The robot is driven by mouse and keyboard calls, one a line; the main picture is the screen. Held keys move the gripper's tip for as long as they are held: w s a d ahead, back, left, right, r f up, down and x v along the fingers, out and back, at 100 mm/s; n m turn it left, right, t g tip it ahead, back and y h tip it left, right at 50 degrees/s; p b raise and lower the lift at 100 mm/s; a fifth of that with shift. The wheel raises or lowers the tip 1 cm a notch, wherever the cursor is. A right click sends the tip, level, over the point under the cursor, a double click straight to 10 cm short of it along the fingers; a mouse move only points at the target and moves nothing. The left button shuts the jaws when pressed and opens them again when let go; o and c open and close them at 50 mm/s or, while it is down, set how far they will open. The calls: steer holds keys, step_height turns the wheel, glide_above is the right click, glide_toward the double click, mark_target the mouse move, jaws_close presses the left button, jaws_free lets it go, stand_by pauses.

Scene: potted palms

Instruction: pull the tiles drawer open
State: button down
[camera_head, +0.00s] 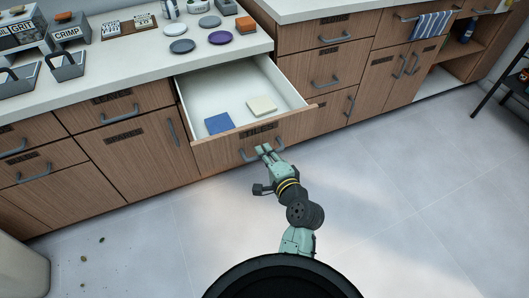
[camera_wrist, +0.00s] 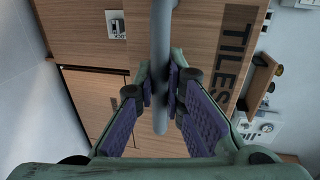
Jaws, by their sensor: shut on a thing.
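The tiles drawer (camera_head: 222,153) is a wooden drawer with a white inside, and it stands well out from the cabinet front. A blue tile (camera_head: 219,123) and a cream tile (camera_head: 261,106) lie in it. Its dark TILES label (camera_wrist: 245,42) reads sideways in the wrist view. My gripper (camera_head: 265,150) is at the drawer's front. In the wrist view my gripper (camera_wrist: 161,95) has its purple pads on either side of the grey bar handle (camera_wrist: 160,35), shut on it. Part of the handle is hidden by the fingers.
The counter (camera_head: 110,72) above holds several round discs, a board, jars and grey bins. Closed drawers and doors flank the open drawer. The pale tiled floor (camera_head: 400,180) in front is clear. A dark rack (camera_head: 505,90) stands at the far right.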

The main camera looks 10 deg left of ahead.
steer(key=c, duration=1.7)
jaws_free()
steer(key=shift+o, duration=0.2)
